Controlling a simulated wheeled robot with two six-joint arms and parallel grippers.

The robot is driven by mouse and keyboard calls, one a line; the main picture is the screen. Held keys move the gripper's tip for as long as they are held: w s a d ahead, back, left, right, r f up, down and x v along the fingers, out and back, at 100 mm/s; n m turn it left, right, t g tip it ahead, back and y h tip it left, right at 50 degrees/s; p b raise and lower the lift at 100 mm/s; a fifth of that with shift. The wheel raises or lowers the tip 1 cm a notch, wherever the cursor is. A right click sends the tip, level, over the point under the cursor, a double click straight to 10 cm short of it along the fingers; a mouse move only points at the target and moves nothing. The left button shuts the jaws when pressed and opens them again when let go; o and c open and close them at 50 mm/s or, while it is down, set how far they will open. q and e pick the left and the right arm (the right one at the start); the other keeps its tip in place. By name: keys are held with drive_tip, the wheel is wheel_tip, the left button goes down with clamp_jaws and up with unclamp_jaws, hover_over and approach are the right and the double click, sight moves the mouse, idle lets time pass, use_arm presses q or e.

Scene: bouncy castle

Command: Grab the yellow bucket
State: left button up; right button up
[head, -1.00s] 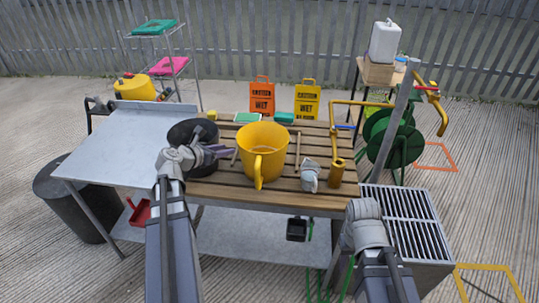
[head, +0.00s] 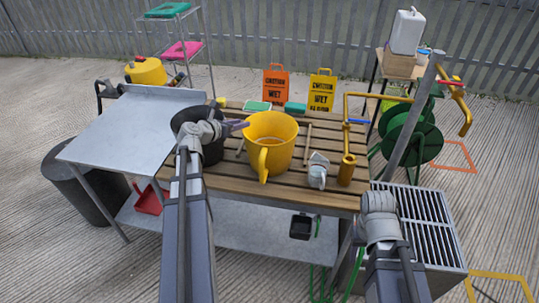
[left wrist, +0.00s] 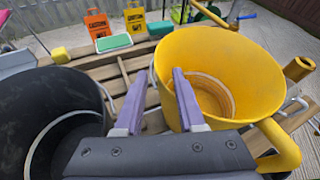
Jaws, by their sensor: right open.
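The yellow bucket (head: 284,150) stands upright on the slatted wooden table, its handle facing me. It also fills the right of the left wrist view (left wrist: 240,85). My left gripper (head: 238,126) is at the bucket's left side, above the black bucket (head: 212,150). In the left wrist view its purple fingers (left wrist: 156,102) are apart with nothing held. One finger shows left of the yellow rim, the other overlaps the bucket's opening; I cannot tell if either touches it. My right arm's wrist shows at lower right, but its gripper fingers are hidden.
A grey-white cup-like item (head: 318,172) and an upright brass-coloured cylinder (head: 347,170) stand right of the bucket. Orange (head: 275,82) and yellow (head: 321,88) caution signs are behind the table. The metal tabletop (head: 130,130) at left is largely clear.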

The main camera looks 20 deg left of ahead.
sight(256, 120)
use_arm(q)
drive_tip(key=shift+b+x, duration=1.15)
drive_tip(key=shift+x, duration=2.2)
drive_tip(key=shift+s, duration=0.1)
clamp_jaws()
